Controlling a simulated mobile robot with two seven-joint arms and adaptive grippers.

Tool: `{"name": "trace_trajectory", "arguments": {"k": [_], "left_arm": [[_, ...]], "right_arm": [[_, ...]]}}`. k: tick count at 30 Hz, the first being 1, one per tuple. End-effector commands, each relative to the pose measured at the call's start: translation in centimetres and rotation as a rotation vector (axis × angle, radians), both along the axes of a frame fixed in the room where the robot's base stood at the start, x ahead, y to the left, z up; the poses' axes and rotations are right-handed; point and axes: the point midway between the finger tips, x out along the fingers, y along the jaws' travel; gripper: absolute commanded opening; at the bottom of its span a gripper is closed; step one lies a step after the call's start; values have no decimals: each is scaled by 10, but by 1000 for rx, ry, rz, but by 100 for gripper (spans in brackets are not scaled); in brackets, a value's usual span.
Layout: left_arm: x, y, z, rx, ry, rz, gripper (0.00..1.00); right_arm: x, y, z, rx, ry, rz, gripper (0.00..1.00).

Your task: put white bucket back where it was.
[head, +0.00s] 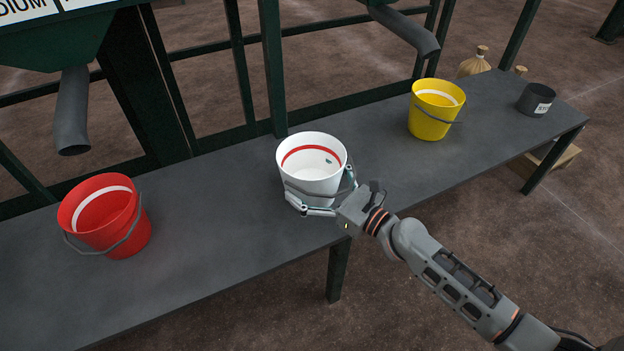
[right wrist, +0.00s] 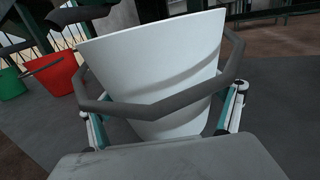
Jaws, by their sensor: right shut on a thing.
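The white bucket (head: 312,183) has a red band inside its rim and is upright at the middle of the dark grey bench (head: 225,215). My right gripper (head: 325,195) is shut on the white bucket, with its fingers around the bucket's sides near the bench's front edge. In the right wrist view the bucket (right wrist: 155,75) fills the middle, with its grey handle around its front and a finger on each side. Whether the bucket's base touches the bench is hard to tell. My left gripper is not in view.
A red bucket (head: 112,225) stands at the left of the bench. A yellow bucket (head: 434,112) and a dark grey pot (head: 536,100) stand at the right. Grey spouts (head: 73,110) hang behind the bench. Bench top between the buckets is clear.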

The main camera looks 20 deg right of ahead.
Motion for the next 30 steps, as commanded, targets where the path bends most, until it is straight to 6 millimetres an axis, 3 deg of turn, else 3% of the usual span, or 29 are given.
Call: {"name": "trace_trajectory", "arguments": {"k": [3,4,5,17,30], "left_arm": [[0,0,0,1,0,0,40],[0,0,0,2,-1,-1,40],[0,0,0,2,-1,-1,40],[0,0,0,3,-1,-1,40],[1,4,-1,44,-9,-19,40]], "right_arm": [[0,0,-3,2,1,-1,48],[0,0,-4,1,1,-1,94],[0,0,-4,0,1,0,100],[-1,0,1,-1,1,1,100],[-75,-33,-1,2,4,-1,100]]}}
